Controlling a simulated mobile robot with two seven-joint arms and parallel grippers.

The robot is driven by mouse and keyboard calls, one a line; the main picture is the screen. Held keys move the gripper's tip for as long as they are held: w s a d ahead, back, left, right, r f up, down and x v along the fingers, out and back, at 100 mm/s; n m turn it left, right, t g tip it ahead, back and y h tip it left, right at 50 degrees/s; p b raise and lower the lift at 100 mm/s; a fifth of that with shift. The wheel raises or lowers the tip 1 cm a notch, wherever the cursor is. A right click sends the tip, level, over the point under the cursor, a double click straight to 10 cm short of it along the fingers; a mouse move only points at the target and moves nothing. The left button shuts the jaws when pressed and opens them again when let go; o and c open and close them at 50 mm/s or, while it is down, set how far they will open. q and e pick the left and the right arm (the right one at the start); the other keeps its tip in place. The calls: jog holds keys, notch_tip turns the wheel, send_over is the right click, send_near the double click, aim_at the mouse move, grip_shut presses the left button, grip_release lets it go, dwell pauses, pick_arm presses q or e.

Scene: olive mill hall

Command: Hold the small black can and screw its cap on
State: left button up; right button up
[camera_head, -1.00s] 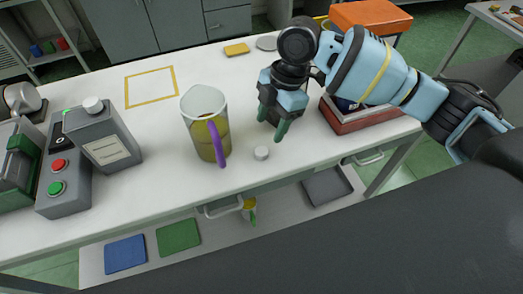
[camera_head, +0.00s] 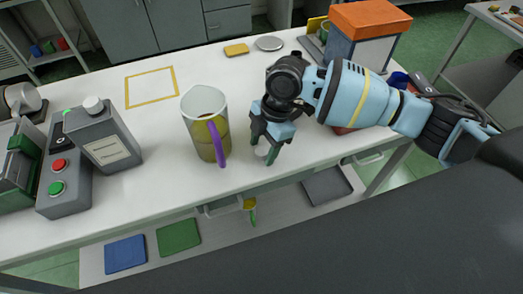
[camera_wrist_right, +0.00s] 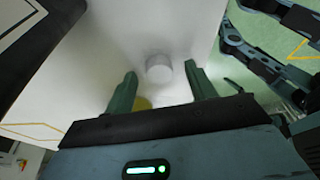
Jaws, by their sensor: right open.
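A small round white cap (camera_head: 262,151) lies on the white table, right of the jug. My right gripper (camera_head: 264,158) is open and low over it, with one green finger on each side. In the right wrist view the cap (camera_wrist_right: 159,68) shows ahead between the two spread fingertips (camera_wrist_right: 162,82), with clear gaps to both. I cannot make out another black can. My left gripper is not in the head view.
A clear jug (camera_head: 206,125) with yellow liquid and a purple handle stands close left of the right gripper. A grey box with red and green buttons (camera_head: 62,178) is beside the can. An orange-topped box (camera_head: 367,35) stands behind my right arm. A yellow-outlined square (camera_head: 151,86) is empty.

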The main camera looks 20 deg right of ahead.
aim_at(258, 152)
jog(key=shift+f, duration=0.15)
jog(key=c, duration=1)
jog(key=shift+r, duration=0.65)
notch_tip(258, 152, up, 2)
jog(key=shift+r, duration=0.15)
jog(key=s+d, duration=0.1)
jog(key=s, duration=0.4)
jog(key=s+d+r, duration=0.1)
jog(key=s, duration=0.4)
jog(key=s+d, duration=0.1)
jog(key=s, duration=0.4)
jog(key=shift+s+d+r+p, duration=0.25)
jog(key=shift+s+d+p, duration=0.05)
jog(key=shift+d+p, duration=0.1)
